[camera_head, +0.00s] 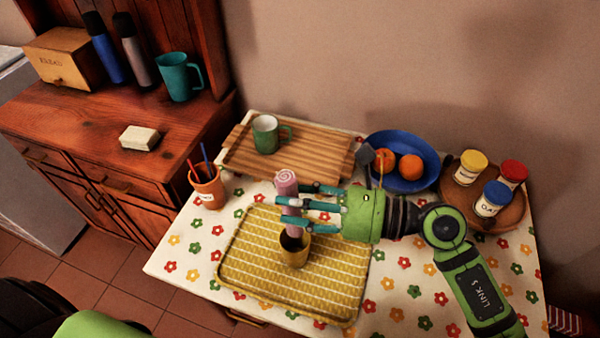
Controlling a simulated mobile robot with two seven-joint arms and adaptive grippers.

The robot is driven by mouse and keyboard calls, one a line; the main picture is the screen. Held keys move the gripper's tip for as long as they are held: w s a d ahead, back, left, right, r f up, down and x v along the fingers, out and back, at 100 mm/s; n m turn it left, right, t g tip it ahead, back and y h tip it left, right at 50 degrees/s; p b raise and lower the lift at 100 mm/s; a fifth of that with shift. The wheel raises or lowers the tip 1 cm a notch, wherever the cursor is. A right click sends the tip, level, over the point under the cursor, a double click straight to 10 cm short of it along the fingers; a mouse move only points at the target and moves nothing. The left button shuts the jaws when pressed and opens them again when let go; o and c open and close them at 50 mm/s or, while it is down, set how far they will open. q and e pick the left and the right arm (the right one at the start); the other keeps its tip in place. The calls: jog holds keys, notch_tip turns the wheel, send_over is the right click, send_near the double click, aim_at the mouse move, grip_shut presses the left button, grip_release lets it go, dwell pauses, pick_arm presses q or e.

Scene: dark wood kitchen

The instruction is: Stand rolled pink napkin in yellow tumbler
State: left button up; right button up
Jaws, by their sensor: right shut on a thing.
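The rolled pink napkin (287,187) is upright, with its spiral end on top. My right gripper (292,206) comes in from the right and is shut on the napkin. The napkin's lower end meets the mouth of the yellow tumbler (295,254); I cannot tell how deep it reaches. The tumbler stands upright on the yellow patterned tray (335,300). My left gripper is not in view.
A wooden board (235,160) with a green mug (266,133) lies behind. An orange cup (208,187) with sticks stands left. A blue bowl (426,180) with oranges and a round wooden tray (512,213) with jars are at the back right.

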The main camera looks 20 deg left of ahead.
aim_at(300, 212)
jog(key=shift+w+r+m+t+y, duration=0.3)
jog(key=shift+r+m+t+y, duration=0.1)
jog(key=shift+r+t, duration=0.35)
jog(key=shift+w+r+p, duration=0.2)
jog(key=shift+r+p, duration=0.05)
jog(key=shift+p, duration=0.1)
jog(key=shift+w+t, duration=0.15)
jog(key=shift+t, duration=0.1)
jog(key=shift+f+b, duration=0.3)
jog(key=shift+f, duration=0.05)
notch_tip(300, 212, down, 6)
jog(key=b, duration=0.4)
jog(key=shift+r+b, duration=0.1)
jog(key=shift+b, duration=0.2)
pick_arm(q)
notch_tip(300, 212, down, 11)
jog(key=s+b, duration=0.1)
jog(key=b, duration=0.5)
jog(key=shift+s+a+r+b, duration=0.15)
jog(key=shift+b, duration=0.25)
pick_arm(e)
notch_tip(300, 212, down, 7)
jog(key=shift+f, duration=0.1)
jog(key=o, duration=1.1)
jog(key=shift+c, duration=0.2)
